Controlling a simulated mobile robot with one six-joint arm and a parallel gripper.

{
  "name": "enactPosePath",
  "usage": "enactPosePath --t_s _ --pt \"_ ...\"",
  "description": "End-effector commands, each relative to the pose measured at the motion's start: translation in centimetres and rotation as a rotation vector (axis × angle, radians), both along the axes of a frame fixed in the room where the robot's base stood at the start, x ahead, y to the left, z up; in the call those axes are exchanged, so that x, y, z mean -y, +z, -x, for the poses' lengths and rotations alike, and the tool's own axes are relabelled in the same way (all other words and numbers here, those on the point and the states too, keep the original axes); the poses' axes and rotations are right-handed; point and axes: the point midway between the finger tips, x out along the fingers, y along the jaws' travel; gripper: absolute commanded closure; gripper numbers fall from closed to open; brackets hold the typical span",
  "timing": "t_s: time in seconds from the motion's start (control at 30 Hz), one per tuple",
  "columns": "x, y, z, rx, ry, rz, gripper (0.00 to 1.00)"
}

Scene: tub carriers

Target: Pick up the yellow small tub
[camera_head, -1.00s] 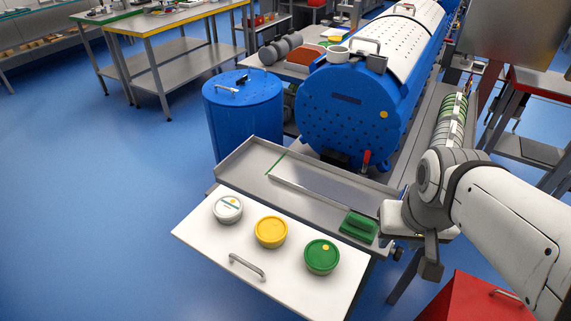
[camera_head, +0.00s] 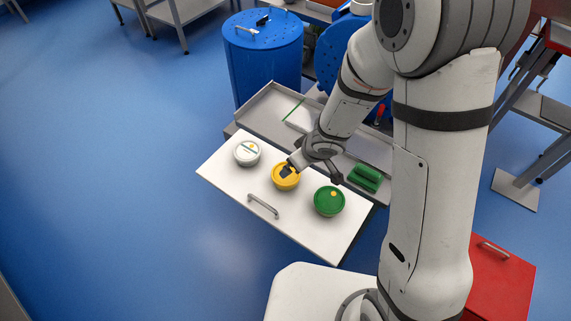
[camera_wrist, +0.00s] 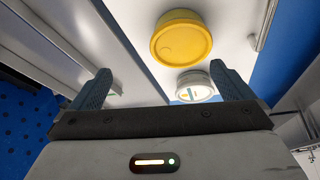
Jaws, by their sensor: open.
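The yellow small tub (camera_head: 284,180) stands on the white board between a white tub and a green tub. It also shows in the wrist view (camera_wrist: 181,38), beyond the fingertips and toward the top. My gripper (camera_head: 290,168) is over the yellow tub in the head view, and one dark finger covers part of its lid. In the wrist view my gripper (camera_wrist: 162,85) has its two fingers wide apart with nothing between them. Whether a finger touches the tub cannot be told.
The white tub (camera_head: 247,152) is left of the yellow tub and the green tub (camera_head: 329,200) right. The white board (camera_head: 222,172) has a metal handle (camera_head: 263,206) near its front edge. A green block (camera_head: 366,177) lies in the grey tray (camera_head: 262,113) behind. A blue drum (camera_head: 263,62) stands further back.

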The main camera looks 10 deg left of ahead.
Motion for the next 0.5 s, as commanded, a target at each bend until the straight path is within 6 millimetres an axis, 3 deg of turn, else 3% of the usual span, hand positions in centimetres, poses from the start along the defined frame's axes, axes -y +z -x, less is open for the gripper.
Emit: enactPosePath --t_s 0.13,0.5 --pt "-1.6 -1.4 1.2 -0.038 0.057 -0.022 0.0" --pt "-2.9 -4.5 0.7 -0.039 0.062 -0.025 0.0"
